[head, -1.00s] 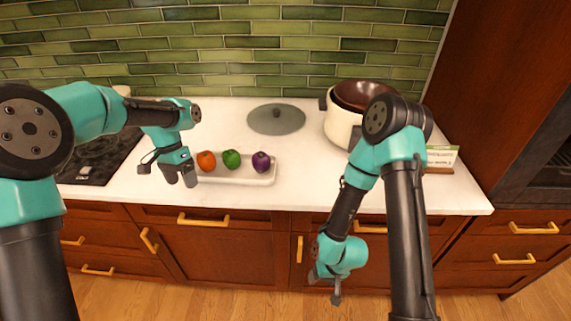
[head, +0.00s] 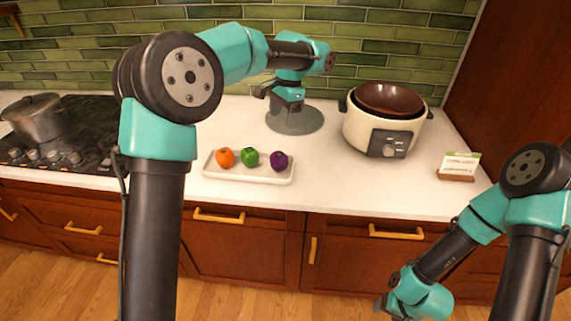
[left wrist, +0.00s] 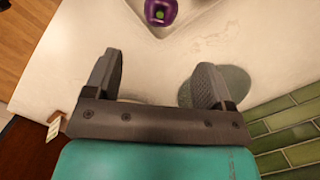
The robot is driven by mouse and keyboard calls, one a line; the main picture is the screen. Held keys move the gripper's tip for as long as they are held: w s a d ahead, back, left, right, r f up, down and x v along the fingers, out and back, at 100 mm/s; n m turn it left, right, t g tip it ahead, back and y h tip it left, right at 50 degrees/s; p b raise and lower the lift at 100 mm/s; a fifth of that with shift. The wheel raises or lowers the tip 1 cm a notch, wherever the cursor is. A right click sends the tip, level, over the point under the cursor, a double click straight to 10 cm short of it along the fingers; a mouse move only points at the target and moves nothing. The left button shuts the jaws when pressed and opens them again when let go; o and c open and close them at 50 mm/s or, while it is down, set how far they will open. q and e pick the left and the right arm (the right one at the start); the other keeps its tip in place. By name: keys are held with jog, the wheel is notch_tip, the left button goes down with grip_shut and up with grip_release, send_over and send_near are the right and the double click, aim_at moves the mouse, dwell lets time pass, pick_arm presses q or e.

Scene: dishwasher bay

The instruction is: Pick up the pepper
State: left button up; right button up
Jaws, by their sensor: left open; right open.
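An orange pepper (head: 225,158), a green pepper (head: 250,158) and a purple pepper (head: 279,161) sit in a row in a shallow white tray (head: 214,171) on the counter. The purple pepper also shows at the top edge of the left wrist view (left wrist: 160,11). My left gripper (head: 289,106) is open and empty, behind and slightly right of the tray, in front of or above the glass lid. Its two spread fingers show in the left wrist view (left wrist: 158,80). My right gripper (head: 388,307) is low in front of the cabinets, away from the peppers, partly cut off.
A round glass lid (head: 295,122) lies on the counter (head: 330,185). A cream cooker (head: 376,133) with a brown bowl (head: 389,98) stands right, beside a small card (head: 458,165). A steel pot (head: 38,118) stands on the black stove (head: 88,138) at left.

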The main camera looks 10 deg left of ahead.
aim_at(279, 157)
pick_arm(q)
jog(key=shift+f, duration=0.1)
jog(key=f, duration=0.7)
jog(key=s+a+f, duration=0.1)
jog(key=f, duration=0.3)
jog(key=shift+s+f, duration=0.1)
jog(key=shift+f, duration=0.35)
jog(key=shift+a+f, duration=0.1)
jog(key=shift+s+a+f, duration=0.1)
jog(key=shift+f, duration=1.2)
jog(key=shift+a+f, duration=0.1)
jog(key=shift+f, duration=1.15)
jog(key=c, duration=0.7)
